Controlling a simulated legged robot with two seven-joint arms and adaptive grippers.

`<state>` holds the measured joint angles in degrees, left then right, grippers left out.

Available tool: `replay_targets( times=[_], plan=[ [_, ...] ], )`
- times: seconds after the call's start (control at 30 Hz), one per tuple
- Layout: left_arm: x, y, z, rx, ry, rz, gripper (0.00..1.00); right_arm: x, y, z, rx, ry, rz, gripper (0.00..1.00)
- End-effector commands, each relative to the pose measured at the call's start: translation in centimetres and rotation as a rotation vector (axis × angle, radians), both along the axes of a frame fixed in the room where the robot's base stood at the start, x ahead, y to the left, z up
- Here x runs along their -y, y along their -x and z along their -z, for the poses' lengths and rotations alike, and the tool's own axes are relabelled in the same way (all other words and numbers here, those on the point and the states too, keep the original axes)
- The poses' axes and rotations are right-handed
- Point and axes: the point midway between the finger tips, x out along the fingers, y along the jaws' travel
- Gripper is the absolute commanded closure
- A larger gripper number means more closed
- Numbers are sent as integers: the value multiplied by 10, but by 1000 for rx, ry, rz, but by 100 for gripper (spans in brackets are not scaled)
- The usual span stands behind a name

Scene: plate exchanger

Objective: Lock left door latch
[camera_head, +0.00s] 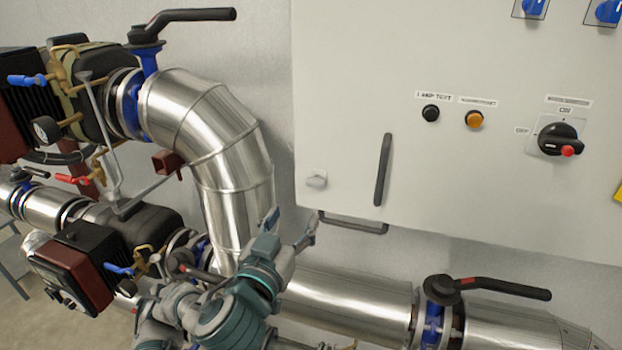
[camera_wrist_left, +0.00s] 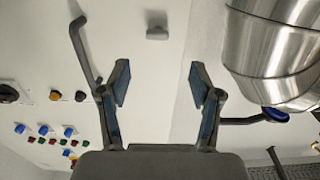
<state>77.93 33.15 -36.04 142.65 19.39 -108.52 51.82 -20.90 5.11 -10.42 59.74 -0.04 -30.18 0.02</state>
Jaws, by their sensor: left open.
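A small grey latch knob (camera_head: 317,179) sits near the lower left corner of the pale cabinet door (camera_head: 450,185). In the left wrist view the latch (camera_wrist_left: 157,33) appears above the gap between the fingers, its wider side lying across the picture. My left gripper (camera_head: 292,220) is below and slightly left of the latch in the head view. Its fingers are spread apart with nothing between them, and they also show in the left wrist view (camera_wrist_left: 158,84). The gripper looks apart from the latch. My right gripper is not in view.
A black door handle (camera_head: 383,170) is right of the latch. A large silver pipe elbow (camera_head: 215,150) stands close to the gripper's left. A black bar (camera_head: 353,222) sits at the cabinet's lower edge. A rotary switch (camera_head: 560,139) is farther right. The door face around the latch is clear.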

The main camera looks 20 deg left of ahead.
Motion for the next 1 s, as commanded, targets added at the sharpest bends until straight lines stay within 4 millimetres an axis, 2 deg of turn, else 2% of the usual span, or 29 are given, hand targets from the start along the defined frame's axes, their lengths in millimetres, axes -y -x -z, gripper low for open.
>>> replay_targets(
  times=[0.1,0.4,0.7,0.83,1.0],
  plan=[
    [-1,-8,-8,-1,1,-5,35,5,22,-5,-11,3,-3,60],
    [0,-28,-5,-4,-3,-2,35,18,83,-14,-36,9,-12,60],
    [2,-92,0,-2,-1,-3,35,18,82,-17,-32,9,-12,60],
    [3,-106,0,-1,0,-1,35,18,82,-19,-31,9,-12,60],
    [4,-114,0,0,-1,0,35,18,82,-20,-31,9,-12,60]
  ],
)
